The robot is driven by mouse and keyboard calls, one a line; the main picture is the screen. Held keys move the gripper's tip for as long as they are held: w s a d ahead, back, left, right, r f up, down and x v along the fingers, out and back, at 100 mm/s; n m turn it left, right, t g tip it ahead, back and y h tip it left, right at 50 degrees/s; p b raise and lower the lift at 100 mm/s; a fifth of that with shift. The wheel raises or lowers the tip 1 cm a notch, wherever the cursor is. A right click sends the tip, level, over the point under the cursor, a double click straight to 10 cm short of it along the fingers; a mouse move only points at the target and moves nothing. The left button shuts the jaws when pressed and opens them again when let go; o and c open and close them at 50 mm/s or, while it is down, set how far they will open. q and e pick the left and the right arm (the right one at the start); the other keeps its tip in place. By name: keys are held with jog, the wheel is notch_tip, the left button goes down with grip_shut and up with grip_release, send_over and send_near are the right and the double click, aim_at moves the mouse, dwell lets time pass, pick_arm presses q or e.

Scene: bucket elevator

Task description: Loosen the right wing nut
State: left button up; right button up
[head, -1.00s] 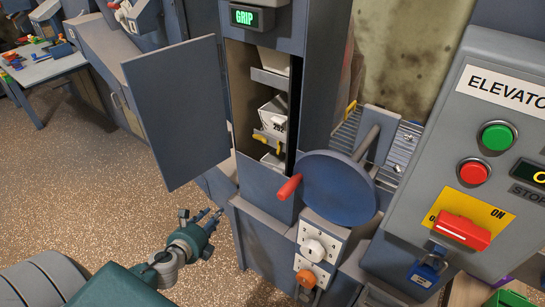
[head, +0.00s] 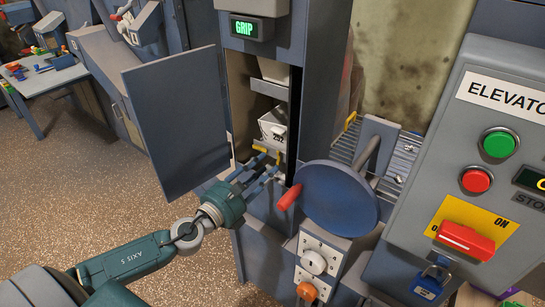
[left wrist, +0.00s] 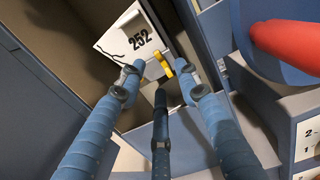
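The bucket marked 252 (head: 273,127) shows in the open doorway of the elevator casing, and large in the left wrist view (left wrist: 122,40). Yellow wing nuts sit beneath it. The left one (head: 260,148) shows just above my fingers. I see nothing between the fingers. My right gripper is not in view.
The open door (head: 178,120) hangs left of the doorway. A blue disc (head: 337,198) with a red handle (head: 288,197) stands close to the right of my gripper. The control panel (head: 480,120) is at the right. Floor at the left is free.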

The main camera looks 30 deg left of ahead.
aim_at(279, 157)
pick_arm(q)
jog(key=shift+w+d+p, duration=0.15)
jog(key=shift+w+p, duration=0.1)
jog(key=shift+w, duration=0.9)
jog(key=shift+w+d+p, duration=0.15)
jog(key=shift+w+p, duration=0.05)
jog(key=shift+w, duration=0.95)
grip_shut()
